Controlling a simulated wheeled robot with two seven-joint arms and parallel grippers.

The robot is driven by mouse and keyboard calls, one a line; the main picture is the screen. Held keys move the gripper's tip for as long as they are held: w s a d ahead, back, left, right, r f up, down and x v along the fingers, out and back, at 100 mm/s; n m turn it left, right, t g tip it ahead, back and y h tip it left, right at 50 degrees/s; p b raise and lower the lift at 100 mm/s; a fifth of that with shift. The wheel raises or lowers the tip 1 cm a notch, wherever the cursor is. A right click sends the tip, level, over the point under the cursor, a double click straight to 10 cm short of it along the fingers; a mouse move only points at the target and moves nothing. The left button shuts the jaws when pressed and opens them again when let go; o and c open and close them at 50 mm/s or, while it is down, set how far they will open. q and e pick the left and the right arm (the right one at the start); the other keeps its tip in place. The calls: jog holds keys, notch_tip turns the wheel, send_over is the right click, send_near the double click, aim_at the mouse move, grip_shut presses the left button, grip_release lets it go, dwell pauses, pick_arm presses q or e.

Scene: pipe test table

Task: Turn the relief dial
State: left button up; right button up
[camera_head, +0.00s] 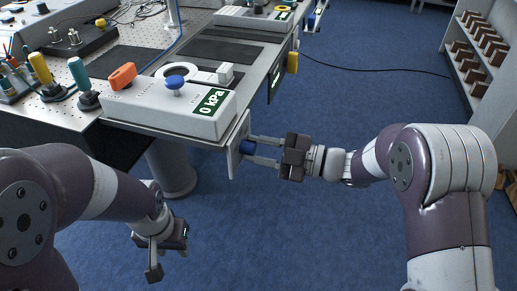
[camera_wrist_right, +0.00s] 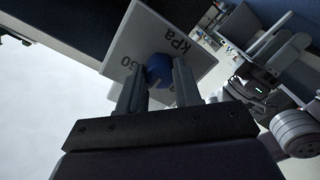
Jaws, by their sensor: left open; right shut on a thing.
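A blue dial (camera_head: 245,147) sticks out from a pale upright plate (camera_head: 234,158) at the front right corner of the table. My right gripper (camera_head: 250,150) reaches it from the right, with its two fingers shut on the dial. In the right wrist view the blue dial (camera_wrist_right: 159,70) sits between the fingers (camera_wrist_right: 158,88), and the plate (camera_wrist_right: 185,35) behind it reads "kPa" and "60". The white test unit (camera_head: 150,105) above has a display (camera_head: 211,101) reading "0 kPa". My left gripper (camera_head: 168,249) is open and empty, low in front of the table.
The test unit carries an orange handle (camera_head: 122,76), a blue knob (camera_head: 175,83) and a round opening. Yellow (camera_head: 40,68) and teal (camera_head: 79,73) handled things stand at the left. A second white unit (camera_head: 253,17) is further back. A shelf (camera_head: 480,50) stands far right.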

jog(key=o, duration=1)
jog(key=shift+o, duration=0.2)
jog(key=p+v, duration=0.1)
jog(key=v, duration=1.1)
jog(key=shift+d+p, duration=0.35)
jog(key=shift+s, duration=0.15)
